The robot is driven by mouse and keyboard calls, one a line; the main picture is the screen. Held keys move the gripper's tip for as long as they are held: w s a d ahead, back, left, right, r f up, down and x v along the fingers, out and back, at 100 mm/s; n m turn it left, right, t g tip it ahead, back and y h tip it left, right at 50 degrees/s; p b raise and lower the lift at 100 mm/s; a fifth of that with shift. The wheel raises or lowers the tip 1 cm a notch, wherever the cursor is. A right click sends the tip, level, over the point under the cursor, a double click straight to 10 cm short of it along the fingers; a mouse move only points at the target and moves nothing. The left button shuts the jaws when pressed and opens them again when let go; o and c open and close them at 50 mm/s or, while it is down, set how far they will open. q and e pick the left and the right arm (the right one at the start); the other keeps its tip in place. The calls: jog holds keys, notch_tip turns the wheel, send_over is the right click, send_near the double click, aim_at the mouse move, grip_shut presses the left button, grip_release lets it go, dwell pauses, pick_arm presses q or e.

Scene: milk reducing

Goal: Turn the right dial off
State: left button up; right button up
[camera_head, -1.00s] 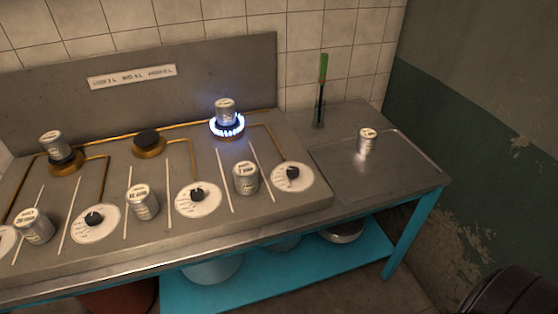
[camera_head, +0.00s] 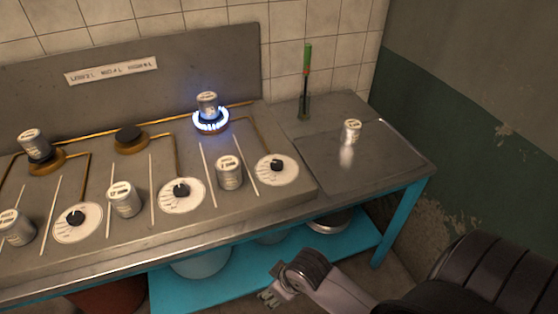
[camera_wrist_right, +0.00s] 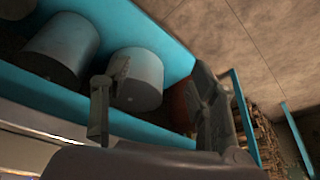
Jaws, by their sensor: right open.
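The right dial, a black knob (camera_head: 277,166) on a round white plate, sits at the right end of the stove top in the head view. The burner (camera_head: 211,121) behind it has a lit blue flame, with a metal can (camera_head: 207,103) standing on it. My right gripper (camera_head: 268,292) is low in front of the table, well below the dial and apart from it. In the right wrist view its two fingers (camera_wrist_right: 155,115) are spread with nothing held between them. My left gripper is not in view.
Two more dials, a middle one (camera_head: 181,190) and a left one (camera_head: 76,218), share the stove top. A can (camera_head: 229,172) stands just left of the right dial. The turquoise shelf (camera_head: 345,246) and table leg are near my right arm.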

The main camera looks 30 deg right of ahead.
jog(key=w+r+n, duration=0.2)
jog(key=w+r, duration=0.5)
notch_tip(320, 180, up, 22)
jog(key=m, duration=0.2)
send_over(278, 163)
jog(key=s+d, duration=0.2)
jog(key=s, duration=0.5)
jog(key=shift+t, duration=0.3)
jog(key=p+x, duration=0.1)
jog(key=x, duration=1.6)
jog(key=shift+a+f, duration=0.15)
jog(key=shift+c, duration=0.4)
jog(key=c, duration=1.1)
